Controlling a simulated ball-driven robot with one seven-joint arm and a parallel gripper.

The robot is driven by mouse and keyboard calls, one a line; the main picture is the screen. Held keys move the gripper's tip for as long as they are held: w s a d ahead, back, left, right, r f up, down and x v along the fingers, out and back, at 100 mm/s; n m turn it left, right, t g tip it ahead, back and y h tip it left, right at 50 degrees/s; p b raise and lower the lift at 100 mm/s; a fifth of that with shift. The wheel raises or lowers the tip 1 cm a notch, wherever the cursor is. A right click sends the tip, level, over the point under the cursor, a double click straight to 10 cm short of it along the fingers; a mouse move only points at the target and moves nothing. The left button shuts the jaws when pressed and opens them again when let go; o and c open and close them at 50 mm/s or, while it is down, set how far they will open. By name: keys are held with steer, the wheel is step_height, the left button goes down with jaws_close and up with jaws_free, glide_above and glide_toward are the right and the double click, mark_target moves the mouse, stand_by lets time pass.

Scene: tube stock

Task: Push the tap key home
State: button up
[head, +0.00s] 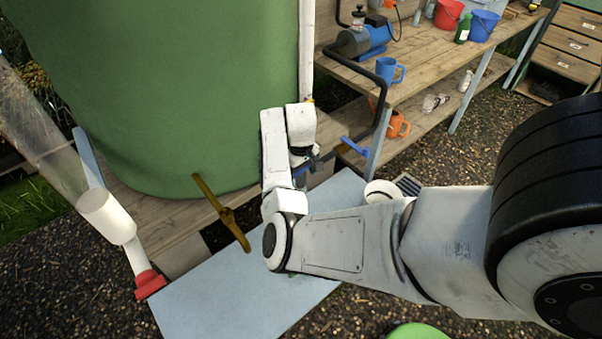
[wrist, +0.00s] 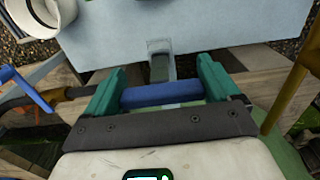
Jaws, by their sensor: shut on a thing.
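My gripper (head: 304,158) is low beside the green tank, partly hidden by my own wrist in the head view. In the wrist view my gripper (wrist: 163,78) has its two green fingers closed on the ends of a blue bar (wrist: 162,95), which looks like the tap key. A grey metal piece (wrist: 160,66) shows just beyond the bar, between the fingers. I cannot tell whether the bar is fully seated on it. In the head view only a small bit of blue shows under the gripper.
The green tank (head: 170,80) stands behind on a wooden base. A brown lever (head: 222,212) is left of my arm; a blue lever (head: 355,147) is right. A pale blue panel (head: 230,295) lies below. The wooden bench (head: 430,70) holds a blue mug (head: 386,70) and buckets.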

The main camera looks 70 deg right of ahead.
mark_target(301, 179)
steer(key=shift+f+b, duration=0.55)
steer(key=shift+f, duration=1.25)
stand_by(1.7)
stand_by(1.2)
steer(key=o, duration=0.8)
step_height(301, 179, up, 11)
steer(key=shift+f, duration=0.1)
stand_by(0.6)
steer(key=s+a+f+n, duration=0.2)
steer(key=s+a, duration=0.1)
steer(key=a, duration=0.7)
steer(key=s+a+f+n, duration=0.2)
steer(key=s+a, duration=0.2)
steer(key=a, duration=0.6)
steer(key=s+a+f+n+t, duration=0.1)
steer(key=s+a+f, duration=0.1)
steer(key=a, duration=0.8)
steer(key=shift+s+a+f+n, duration=0.15)
steer(key=shift+s+a+n, duration=0.2)
steer(key=shift+s, duration=0.55)
